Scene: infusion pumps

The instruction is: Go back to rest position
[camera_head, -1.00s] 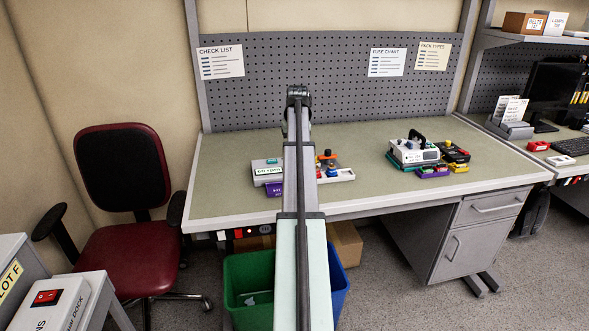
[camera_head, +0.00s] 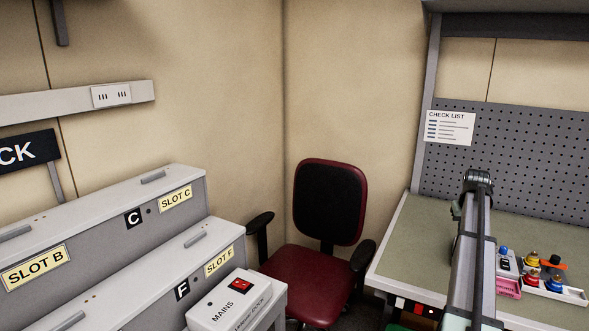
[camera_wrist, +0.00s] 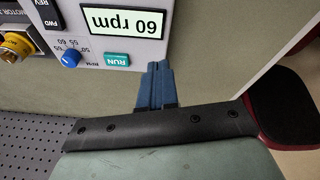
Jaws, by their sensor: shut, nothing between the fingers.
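My gripper (camera_wrist: 159,66) shows in the wrist view as two blue fingers lying together, shut with nothing between them. A white pump (camera_wrist: 130,35) with a "60 rpm" display, a green RUN button and a blue knob is at the top of that view, close by the fingertips in the picture. I cannot tell the gap in depth. In the head view my arm reaches over the left part of the bench, and the fingers are hidden. The pump (camera_head: 508,266) is partly hidden behind my arm there.
The bench (camera_head: 400,243) has free room at its left end. A red office chair (camera_head: 314,272) stands left of it. A grey dock (camera_head: 150,222) with labelled slots and a mains box (camera_head: 228,304) fills the lower left. A pegboard (camera_head: 520,160) stands behind the bench.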

